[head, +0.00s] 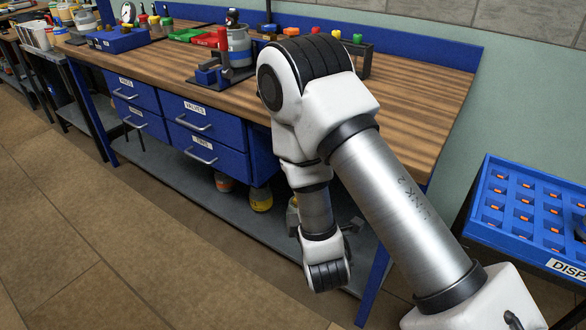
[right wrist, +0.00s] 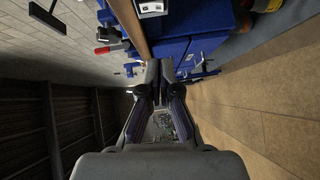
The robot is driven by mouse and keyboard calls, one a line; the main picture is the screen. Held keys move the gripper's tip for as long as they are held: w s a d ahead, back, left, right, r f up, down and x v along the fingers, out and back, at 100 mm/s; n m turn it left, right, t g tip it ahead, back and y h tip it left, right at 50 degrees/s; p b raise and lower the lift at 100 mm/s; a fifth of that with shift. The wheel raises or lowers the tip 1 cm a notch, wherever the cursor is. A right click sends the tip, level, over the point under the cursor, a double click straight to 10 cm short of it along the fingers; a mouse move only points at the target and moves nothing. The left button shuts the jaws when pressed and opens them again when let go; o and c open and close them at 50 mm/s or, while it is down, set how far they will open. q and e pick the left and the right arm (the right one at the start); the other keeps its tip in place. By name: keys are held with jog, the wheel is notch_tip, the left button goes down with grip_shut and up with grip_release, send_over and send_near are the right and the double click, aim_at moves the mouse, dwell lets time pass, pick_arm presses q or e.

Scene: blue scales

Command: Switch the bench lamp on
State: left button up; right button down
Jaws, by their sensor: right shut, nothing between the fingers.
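I cannot pick out the bench lamp or its switch with certainty in either view. The workbench (head: 420,110) has a striped wood top and blue drawers (head: 205,117). My right arm crosses the middle of the head view, in front of the bench, and hides part of its top and front. My right gripper (right wrist: 160,68) shows in the right wrist view, its dark fingers together with nothing between them. It points toward the bench's edge and blue drawer fronts. My left gripper is in neither view.
A blue compartment tray (head: 487,217) is at the right. Jars (head: 261,199) sit on the lower shelf. The floor (head: 90,240) at left is clear.

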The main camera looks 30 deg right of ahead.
jog(key=s+d+x, duration=0.1)
jog(key=d+x, duration=0.1)
jog(key=x, duration=1.1)
jog(key=shift+f, duration=0.2)
